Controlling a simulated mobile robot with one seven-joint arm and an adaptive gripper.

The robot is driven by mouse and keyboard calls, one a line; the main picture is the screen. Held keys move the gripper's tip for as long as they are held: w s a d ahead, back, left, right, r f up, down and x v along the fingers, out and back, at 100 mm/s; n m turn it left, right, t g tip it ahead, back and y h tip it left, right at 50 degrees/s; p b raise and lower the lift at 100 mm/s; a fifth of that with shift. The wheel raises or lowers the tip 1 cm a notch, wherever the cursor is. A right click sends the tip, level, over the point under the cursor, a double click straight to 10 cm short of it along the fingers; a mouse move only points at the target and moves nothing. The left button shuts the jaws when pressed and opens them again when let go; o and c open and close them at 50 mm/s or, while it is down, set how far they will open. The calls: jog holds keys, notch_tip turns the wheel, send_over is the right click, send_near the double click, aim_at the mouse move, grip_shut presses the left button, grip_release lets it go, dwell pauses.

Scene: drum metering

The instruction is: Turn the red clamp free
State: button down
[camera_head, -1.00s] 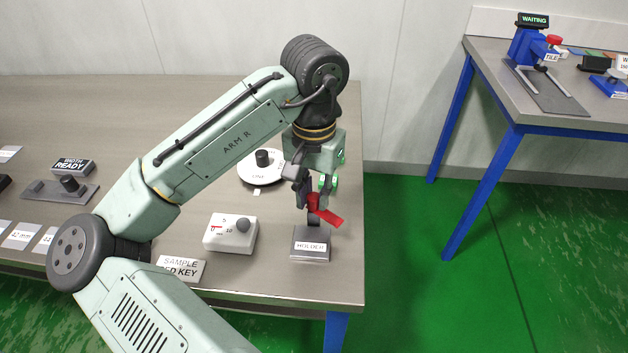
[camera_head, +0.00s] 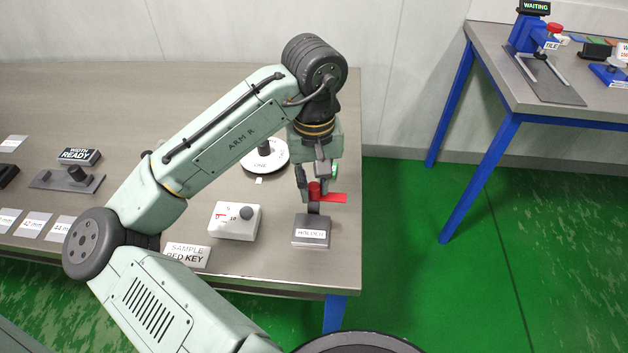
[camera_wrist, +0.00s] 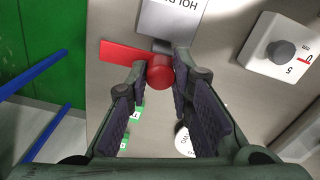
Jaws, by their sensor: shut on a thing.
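The red clamp (camera_head: 331,197) sits at the grey holder (camera_head: 311,232) near the right end of the steel bench. It has a round red knob (camera_wrist: 159,71) and a flat red arm (camera_wrist: 117,52), which points right in the head view and left in the wrist view. My gripper (camera_head: 314,189) comes down from above and is shut on the red knob, one finger on each side in the wrist view (camera_wrist: 160,78). The holder's label is partly cut off in the wrist view (camera_wrist: 172,18). The post under the knob is mostly hidden.
A white dial box (camera_head: 234,221) stands left of the holder, also in the wrist view (camera_wrist: 283,48). A round white dial (camera_head: 265,157) lies behind. The bench's right edge is close; a second bench (camera_head: 545,110) stands beyond.

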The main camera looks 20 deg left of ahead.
aim_at(314, 186)
dwell(0.4)
jog(key=c, duration=1.4)
grip_release()
notch_tip(314, 186, up, 12)
jog(key=shift+s, duration=0.1)
